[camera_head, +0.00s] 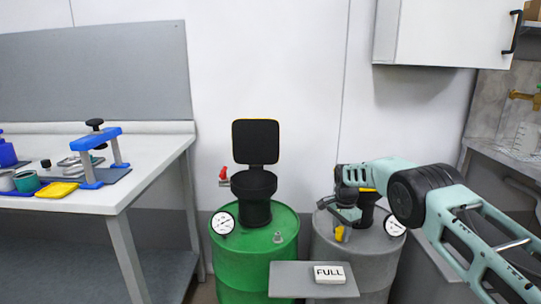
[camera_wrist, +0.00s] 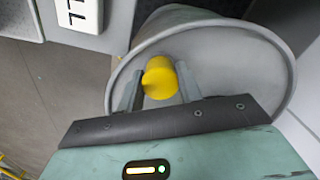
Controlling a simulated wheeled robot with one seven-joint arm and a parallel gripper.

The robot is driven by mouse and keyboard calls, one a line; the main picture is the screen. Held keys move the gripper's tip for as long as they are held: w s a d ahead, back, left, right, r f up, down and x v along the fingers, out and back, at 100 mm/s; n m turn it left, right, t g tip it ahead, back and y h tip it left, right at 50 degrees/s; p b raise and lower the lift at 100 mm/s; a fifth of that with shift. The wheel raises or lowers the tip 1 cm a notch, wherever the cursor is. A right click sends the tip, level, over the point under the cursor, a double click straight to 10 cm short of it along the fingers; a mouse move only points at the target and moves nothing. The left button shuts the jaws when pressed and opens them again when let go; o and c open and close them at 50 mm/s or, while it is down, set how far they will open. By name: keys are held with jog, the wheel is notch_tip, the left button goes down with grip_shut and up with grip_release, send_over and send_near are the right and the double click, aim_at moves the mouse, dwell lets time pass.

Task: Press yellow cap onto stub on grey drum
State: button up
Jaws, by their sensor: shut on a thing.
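The yellow cap (camera_wrist: 159,77) is between the two fingers of my gripper (camera_wrist: 160,88) in the wrist view, and the fingers are shut on it. In the head view the cap (camera_head: 340,234) shows small and yellow below my gripper (camera_head: 344,222), over the front part of the grey drum (camera_head: 332,262). The wrist view shows the drum's grey top (camera_wrist: 225,55) behind the cap. I cannot see the stub, and I cannot tell whether the cap touches it.
A shelf with a FULL sign (camera_head: 315,274) sits in front of the drums. A gauge (camera_head: 394,226) is at the grey drum's right. A workbench (camera_head: 110,200) stands far left.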

jog(key=shift+s+f, duration=0.1)
jog(key=shift+f, duration=0.45)
dwell(0.4)
jog(key=o, duration=1)
jog(key=shift+f+b, duration=0.1)
jog(key=shift+b, duration=0.2)
jog(key=shift+o, duration=0.2)
jog(key=shift+r, duration=0.3)
jog(key=shift+r+p, duration=1.05)
jog(key=shift+r, duration=0.85)
